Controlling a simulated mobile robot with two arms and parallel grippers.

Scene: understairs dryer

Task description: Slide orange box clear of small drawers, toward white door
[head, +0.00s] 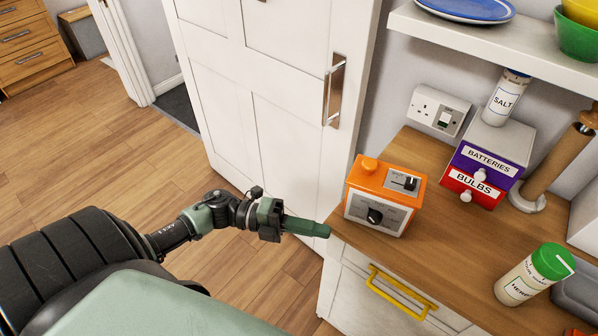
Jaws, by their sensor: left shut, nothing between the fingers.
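The orange box (385,180) stands on the wooden worktop near its left front corner. It has an orange top with a round knob, a black switch, and a pale front with a black dial. The small drawers (498,150), a purple one marked BATTERIES above a red one marked BULBS, stand to its right, with a visible gap between. The white door (262,90) is tall, with a metal bar handle, behind and left of the box. My left gripper (326,231) is shut and empty, just left of the box at the worktop's edge, apart from it. My right gripper is not in view.
A salt container (505,97) stands on the drawers. A green-lidded herb jar (535,274) stands at the right front. A white shelf (490,45) overhangs the worktop. A yellow handle (402,292) is on the front below. A wall socket (438,110) is behind.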

